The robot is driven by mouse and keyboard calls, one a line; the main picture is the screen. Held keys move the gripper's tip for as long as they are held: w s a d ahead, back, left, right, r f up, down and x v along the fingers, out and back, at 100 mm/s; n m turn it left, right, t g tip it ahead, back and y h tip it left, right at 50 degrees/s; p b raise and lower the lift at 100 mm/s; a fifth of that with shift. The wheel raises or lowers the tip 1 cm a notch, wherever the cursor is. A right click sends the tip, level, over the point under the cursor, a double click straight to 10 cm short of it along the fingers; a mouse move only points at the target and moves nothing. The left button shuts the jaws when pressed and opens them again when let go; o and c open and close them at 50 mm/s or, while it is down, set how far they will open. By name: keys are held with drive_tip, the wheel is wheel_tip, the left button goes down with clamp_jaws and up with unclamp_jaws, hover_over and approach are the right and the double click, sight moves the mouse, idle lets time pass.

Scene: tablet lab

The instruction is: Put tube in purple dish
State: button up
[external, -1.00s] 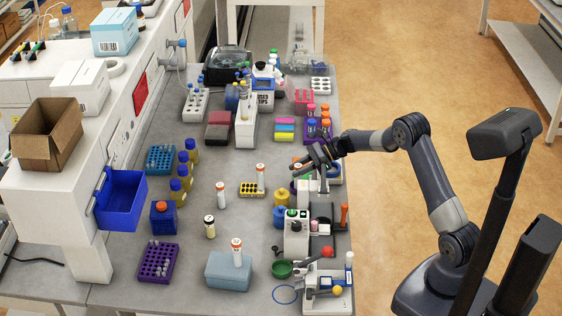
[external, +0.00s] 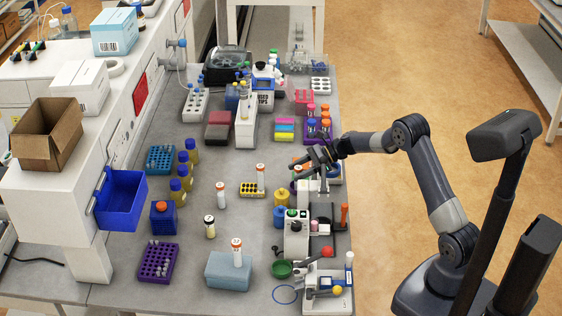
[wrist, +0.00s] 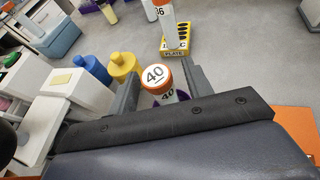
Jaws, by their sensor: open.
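A tube with a white-topped orange cap marked 40 (wrist: 156,76) stands upright between the fingers of my gripper (wrist: 160,88) in the wrist view. The fingers are open, one on each side of it, with a gap showing. Purple, perhaps the purple dish (wrist: 185,96), shows low beside the tube; most of it is hidden by the tube and my gripper. In the external view my gripper (external: 310,160) is over the right side of the bench, and the dish cannot be made out clearly there.
A yellow rack (external: 249,190) holds another orange-capped tube (external: 260,175). A yellow bottle (wrist: 122,66) and a blue bottle (wrist: 95,70) stand close left of my gripper in the wrist view. A light-blue block (external: 228,271) bears a tube.

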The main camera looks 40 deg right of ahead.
drive_tip(key=shift+r, duration=0.15)
drive_tip(key=shift+d+r+p, duration=0.15)
drive_tip(key=shift+p, duration=0.2)
drive_tip(key=b+v, duration=0.3)
drive_tip(key=v, duration=0.8)
drive_tip(key=shift+s+d, duration=0.25)
drive_tip(key=shift+s, duration=0.05)
drive_tip(key=shift+o, duration=0.2)
